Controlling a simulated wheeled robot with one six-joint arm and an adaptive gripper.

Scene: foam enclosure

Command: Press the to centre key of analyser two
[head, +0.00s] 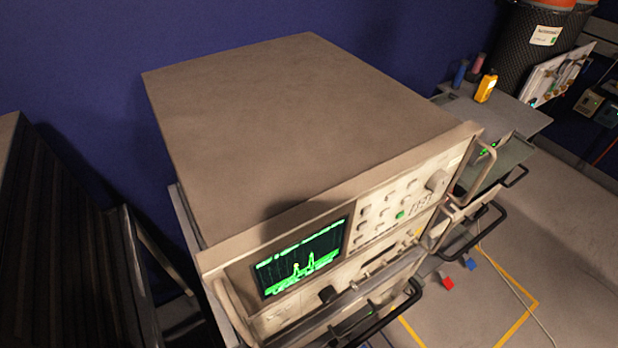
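A large beige analyser (310,120) fills the middle of the head view, seen from above and at an angle. Its front faces the lower right. A lit screen (300,262) with a green trace is on the left of the front. Small pale keys (378,212) sit right of the screen, one of them green (400,214). A round knob (437,180) is at the far right of the panel. Key labels are too small to read, so I cannot tell the to centre key or the unit's number. My gripper is not in view.
More equipment with black handles (478,238) sits below and right. A grey shelf (515,118) holds a yellow bottle (486,86). A red block (447,283), a blue block (470,264) and yellow floor lines lie lower right. Dark ribbed foam (60,250) stands at left.

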